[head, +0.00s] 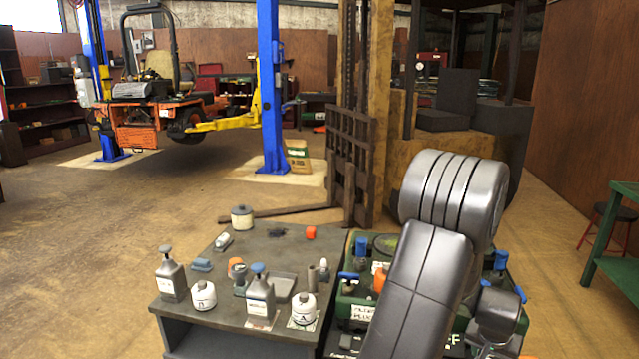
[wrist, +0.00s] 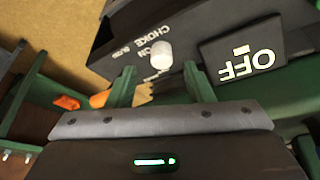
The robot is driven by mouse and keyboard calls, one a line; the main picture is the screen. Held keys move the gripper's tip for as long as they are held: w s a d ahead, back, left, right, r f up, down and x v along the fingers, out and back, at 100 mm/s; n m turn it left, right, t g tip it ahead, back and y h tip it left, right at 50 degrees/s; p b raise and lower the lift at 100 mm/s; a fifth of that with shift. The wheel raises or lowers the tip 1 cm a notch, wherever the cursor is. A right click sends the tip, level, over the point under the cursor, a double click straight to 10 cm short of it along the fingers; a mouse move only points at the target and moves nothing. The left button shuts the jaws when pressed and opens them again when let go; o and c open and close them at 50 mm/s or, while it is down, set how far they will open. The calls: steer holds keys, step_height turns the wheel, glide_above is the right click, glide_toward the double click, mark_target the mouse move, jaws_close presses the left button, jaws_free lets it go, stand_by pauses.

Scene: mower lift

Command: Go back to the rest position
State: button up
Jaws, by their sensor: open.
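My gripper (wrist: 160,84) shows in the wrist view with its two green fingers apart and nothing between them. Beyond the fingertips is a dark panel marked CHOKE and ON with a white knob (wrist: 161,54). To its right is a dark plate marked OFF (wrist: 243,58). I cannot tell whether the fingers touch the panel. In the head view my arm reaches down over the green machine (head: 348,309) at the lower right. The arm covers much of this machine, and my fingers cannot be made out there.
A dark table (head: 203,316) with several bottles and jars stands left of the green machine. A forklift (head: 352,160) is behind. An orange mower (head: 137,135) hangs at a blue lift post (head: 270,90). A green bench (head: 622,255) stands far right. Open floor lies left.

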steer(key=v, duration=1)
steer(key=x, duration=1.3)
steer(key=shift+f, duration=0.35)
steer(key=w, duration=0.2)
steer(key=w+d+p, duration=0.1)
steer(key=shift+w+r+p, duration=0.1)
steer(key=shift+w+p, duration=0.2)
steer(key=shift+w, duration=0.1)
steer(key=v, duration=1.3)
steer(key=s+a+r+n+y+p, duration=0.1)
steer(key=s+a+r+n+p, duration=0.1)
steer(key=a, duration=0.9)
steer(key=s+a+r+n+g+y+p, duration=0.1)
steer(key=s+a+r+p, duration=0.3)
steer(key=a, duration=0.7)
steer(key=shift+s+a+r+n, duration=0.25)
steer(key=shift+s+r+n, duration=0.15)
steer(key=shift+s+r, duration=0.95)
steer(key=shift+w+r, duration=0.3)
